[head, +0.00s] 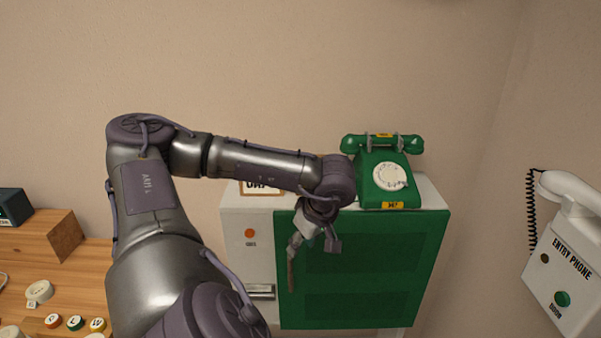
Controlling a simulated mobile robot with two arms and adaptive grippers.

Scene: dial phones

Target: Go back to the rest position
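My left arm comes in from the left and reaches across the front of the white cabinet. My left gripper (313,262) hangs downward in front of the green door, below and to the left of the green dial phone (383,176). Its fingers are spread apart with nothing visible between them. The green phone stands on the cabinet top with its handset lying across its cradle. My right gripper is not in view.
The white cabinet (238,218) has a green door (375,270) and a handle (260,291). A white entry phone (565,262) is on the right wall. A wooden desk (85,272) at left bears several round buttons. A framed sign on the cabinet is partly hidden by my arm.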

